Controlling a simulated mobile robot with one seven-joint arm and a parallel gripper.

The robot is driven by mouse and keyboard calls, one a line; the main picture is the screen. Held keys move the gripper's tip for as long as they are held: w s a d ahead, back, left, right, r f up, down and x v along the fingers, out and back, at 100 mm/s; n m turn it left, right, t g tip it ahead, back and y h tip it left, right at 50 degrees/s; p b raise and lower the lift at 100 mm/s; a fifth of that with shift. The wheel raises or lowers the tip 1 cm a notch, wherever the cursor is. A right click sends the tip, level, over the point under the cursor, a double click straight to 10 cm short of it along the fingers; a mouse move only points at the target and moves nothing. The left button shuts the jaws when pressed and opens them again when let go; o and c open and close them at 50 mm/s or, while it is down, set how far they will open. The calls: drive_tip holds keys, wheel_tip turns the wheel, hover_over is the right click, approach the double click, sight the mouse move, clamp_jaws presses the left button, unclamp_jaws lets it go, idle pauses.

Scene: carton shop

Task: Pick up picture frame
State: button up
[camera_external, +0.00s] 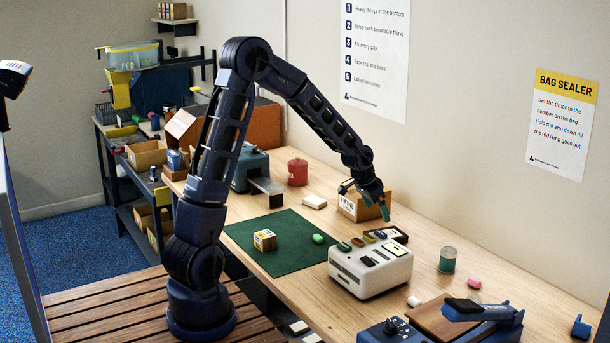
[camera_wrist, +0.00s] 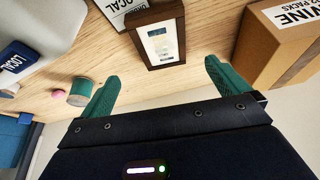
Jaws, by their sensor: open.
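The picture frame (camera_wrist: 137,37) has a dark brown border around a pale printed picture. In the wrist view it is at the top centre, in line with the gap between my fingers. In the outside view the dark-edged frame (camera_external: 402,239) is on the bench behind the white machine, which partly hides it. My gripper (camera_external: 376,207) has green fingers and hangs above the bench, beside the carton and above the frame. In the wrist view my gripper (camera_wrist: 161,72) is open, with nothing between its fingers, and apart from the frame.
The white machine (camera_external: 370,268) stands in front of the frame. A green tin (camera_external: 447,261) stands to the right. Bare bench lies between frame and tin.

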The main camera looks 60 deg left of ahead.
sight(385, 231)
drive_tip(key=shift+x, duration=5.5)
drive_tip(key=shift+a, duration=0.1)
drive_tip(key=c, duration=1)
drive_tip(key=shift+o, duration=0.2)
drive_tip(key=shift+r, duration=0.15)
